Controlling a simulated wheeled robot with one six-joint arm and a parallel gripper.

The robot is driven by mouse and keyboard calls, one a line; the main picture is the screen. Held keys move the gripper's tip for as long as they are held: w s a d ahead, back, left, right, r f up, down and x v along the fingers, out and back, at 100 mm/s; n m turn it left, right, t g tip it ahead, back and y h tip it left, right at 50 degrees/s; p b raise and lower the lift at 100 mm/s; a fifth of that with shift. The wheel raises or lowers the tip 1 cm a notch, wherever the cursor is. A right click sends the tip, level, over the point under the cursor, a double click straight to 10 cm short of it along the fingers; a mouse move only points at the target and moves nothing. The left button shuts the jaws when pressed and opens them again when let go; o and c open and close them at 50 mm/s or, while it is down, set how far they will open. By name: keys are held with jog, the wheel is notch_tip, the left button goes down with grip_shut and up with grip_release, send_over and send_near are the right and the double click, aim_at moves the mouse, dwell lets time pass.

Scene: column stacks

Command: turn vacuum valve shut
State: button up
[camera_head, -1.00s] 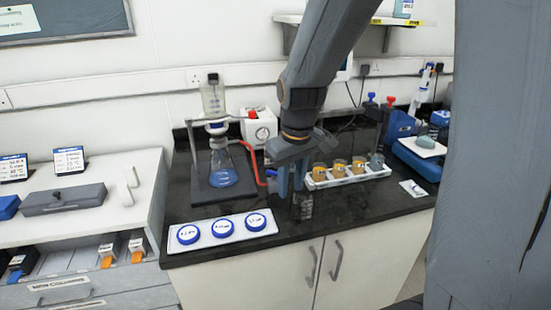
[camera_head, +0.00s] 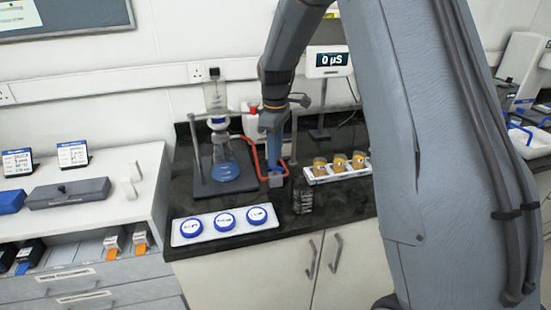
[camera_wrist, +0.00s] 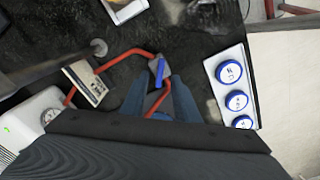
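The vacuum valve is a small grey body with a blue lever (camera_wrist: 160,72), set in a red tube (camera_wrist: 125,52). In the wrist view the lever lies nearly upright in the picture, just beyond my fingertips. My gripper (camera_wrist: 158,90) is open, with its two blue fingers apart on either side of the tube below the lever; I see no contact with the lever. In the head view my gripper (camera_head: 272,172) points down over the bench behind the capped tray, and its fingers largely hide the valve. The red tube (camera_head: 262,170) runs there from the flask (camera_head: 225,170).
A white tray with blue-capped jars (camera_head: 190,238) lies at the bench front. A rack of amber jars (camera_head: 345,172) stands right of my gripper. The filter stand (camera_head: 197,165) is left. A white pump box (camera_wrist: 35,112) and a tag (camera_wrist: 86,83) show in the wrist view.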

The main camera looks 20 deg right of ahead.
aim_at(275, 170)
jog(key=shift+f+p, duration=0.3)
jog(key=shift+f, duration=1.05)
grip_shut()
jog(key=shift+m, duration=0.4)
jog(key=m, duration=0.4)
jog(key=shift+m, duration=0.3)
jog(key=m, duration=0.5)
jog(key=shift+r, duration=0.1)
jog(key=shift+w+m, duration=0.1)
jog(key=shift+m, duration=0.2)
grip_release()
